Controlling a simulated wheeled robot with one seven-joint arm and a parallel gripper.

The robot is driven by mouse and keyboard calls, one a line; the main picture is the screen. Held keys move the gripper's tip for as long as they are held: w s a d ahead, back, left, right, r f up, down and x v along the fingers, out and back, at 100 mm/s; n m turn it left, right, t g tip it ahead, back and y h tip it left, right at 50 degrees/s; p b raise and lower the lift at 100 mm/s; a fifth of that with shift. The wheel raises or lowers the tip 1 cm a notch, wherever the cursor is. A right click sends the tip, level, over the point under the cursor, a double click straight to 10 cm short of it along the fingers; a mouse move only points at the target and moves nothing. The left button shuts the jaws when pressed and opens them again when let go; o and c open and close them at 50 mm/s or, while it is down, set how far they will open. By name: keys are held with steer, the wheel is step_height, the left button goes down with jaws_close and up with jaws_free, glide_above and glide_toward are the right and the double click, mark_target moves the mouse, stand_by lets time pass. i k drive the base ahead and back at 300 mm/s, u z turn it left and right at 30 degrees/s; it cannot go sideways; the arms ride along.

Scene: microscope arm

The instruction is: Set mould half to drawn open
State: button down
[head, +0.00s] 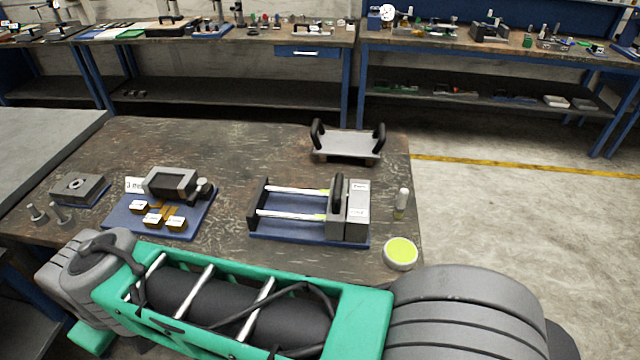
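The mould rig stands on a blue base (290,238) at the middle right of the workbench, in the head view. A grey mould half (336,222) with an upright black handle (338,193) sits on two bright rods (290,190). It stands close against a second grey block (357,228) with white labels, at the right end. The rods run left to a dark end plate (258,208), with a wide empty span between. Yellow-green bands show on the rods just left of the handled half. My gripper is not in view; only my green and grey arm crosses the bottom.
A grey tray with two black handles (346,148) stands behind the rig. A round yellow-green-topped dish (400,253) and a small pale-capped vial (402,203) are to its right. Left are a blue tray (122,222) with brass blocks and a grey block (80,187).

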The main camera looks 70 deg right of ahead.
mark_target(335, 213)
steer(key=u, duration=0.65)
steer(key=k, duration=0.6)
steer(key=z, duration=1.5)
